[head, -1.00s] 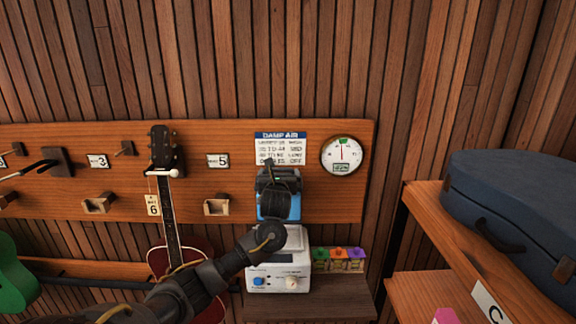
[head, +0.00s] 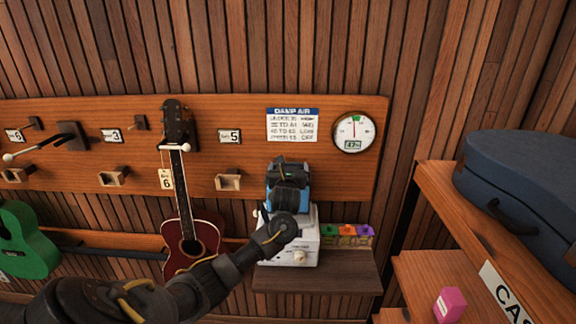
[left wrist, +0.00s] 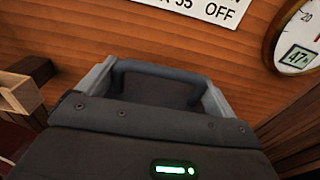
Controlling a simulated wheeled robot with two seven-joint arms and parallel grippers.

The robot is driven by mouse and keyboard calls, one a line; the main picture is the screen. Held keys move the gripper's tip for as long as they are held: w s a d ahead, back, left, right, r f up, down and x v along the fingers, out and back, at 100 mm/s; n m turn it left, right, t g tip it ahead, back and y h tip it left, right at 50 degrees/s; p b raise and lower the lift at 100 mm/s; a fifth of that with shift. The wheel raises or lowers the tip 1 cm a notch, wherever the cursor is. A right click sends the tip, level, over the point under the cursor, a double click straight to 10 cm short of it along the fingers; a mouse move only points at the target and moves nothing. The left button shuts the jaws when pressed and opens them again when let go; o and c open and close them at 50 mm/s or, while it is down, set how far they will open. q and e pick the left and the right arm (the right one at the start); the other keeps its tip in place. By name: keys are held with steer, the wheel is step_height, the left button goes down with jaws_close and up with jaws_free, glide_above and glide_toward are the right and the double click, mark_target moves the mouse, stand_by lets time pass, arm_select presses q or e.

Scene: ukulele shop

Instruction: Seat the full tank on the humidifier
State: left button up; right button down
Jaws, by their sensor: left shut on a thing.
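The blue tank (head: 271,202) is upright at the top of the white humidifier (head: 307,259) on the small wooden shelf. My left gripper (head: 287,166) is above the tank and shut on it, at its top. In the left wrist view a dark handle bar (left wrist: 155,68) runs across between the grey fingers. The gripper and forearm hide much of the tank and of the humidifier's top, so I cannot tell whether the tank is fully down or just above. My right gripper is not in view.
Small coloured boxes (head: 347,236) stand right of the humidifier. A red-brown guitar (head: 190,240) hangs to the left. A DAMP AIR sign (head: 292,125) and a round gauge (head: 354,132) are on the board above. A blue case (head: 530,185) lies on the right shelf.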

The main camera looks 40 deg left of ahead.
arm_select(q)
steer(key=shift+f, duration=1.6)
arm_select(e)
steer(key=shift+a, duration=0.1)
